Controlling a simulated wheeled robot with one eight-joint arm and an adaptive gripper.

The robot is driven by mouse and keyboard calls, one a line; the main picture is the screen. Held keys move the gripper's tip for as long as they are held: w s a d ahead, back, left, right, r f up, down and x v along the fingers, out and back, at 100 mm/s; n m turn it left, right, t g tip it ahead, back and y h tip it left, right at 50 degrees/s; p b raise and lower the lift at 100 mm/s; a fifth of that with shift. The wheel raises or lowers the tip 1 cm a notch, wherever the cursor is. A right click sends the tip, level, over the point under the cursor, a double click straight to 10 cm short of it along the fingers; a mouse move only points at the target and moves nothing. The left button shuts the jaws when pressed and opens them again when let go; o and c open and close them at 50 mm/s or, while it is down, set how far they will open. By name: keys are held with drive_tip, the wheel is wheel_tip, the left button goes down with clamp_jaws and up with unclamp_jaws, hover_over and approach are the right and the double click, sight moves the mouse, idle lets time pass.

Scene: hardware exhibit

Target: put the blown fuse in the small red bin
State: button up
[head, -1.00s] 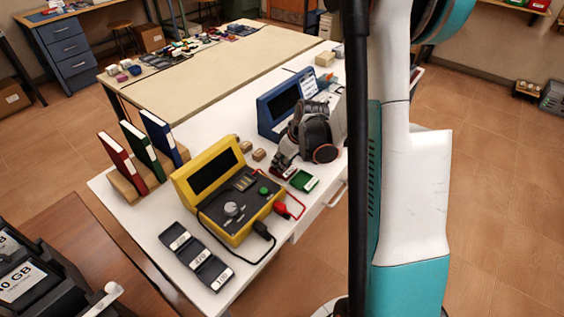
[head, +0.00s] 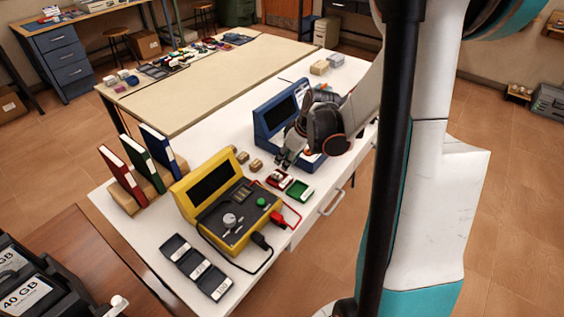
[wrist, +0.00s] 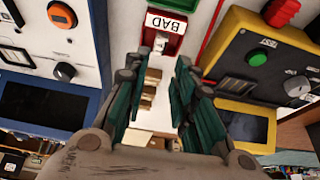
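The small red bin (head: 279,180) sits on the white table beside a green bin (head: 299,191). In the wrist view the red bin (wrist: 178,46) carries a white "BAD" label, and a small pale piece (wrist: 160,42) shows inside it. That piece looks like a fuse; I cannot tell its condition. My gripper (head: 284,158) is above the table just behind the red bin. In the wrist view its two green-padded fingers (wrist: 157,75) are apart, with nothing held between them.
The yellow tester (head: 225,202) with red and black leads stands left of the bins, and the blue tester (head: 277,118) behind my gripper. Small wooden blocks (head: 256,165) lie between them. Labelled dark trays (head: 196,268) lie at the front.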

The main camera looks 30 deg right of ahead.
drive_tip(key=shift+v, duration=1.35)
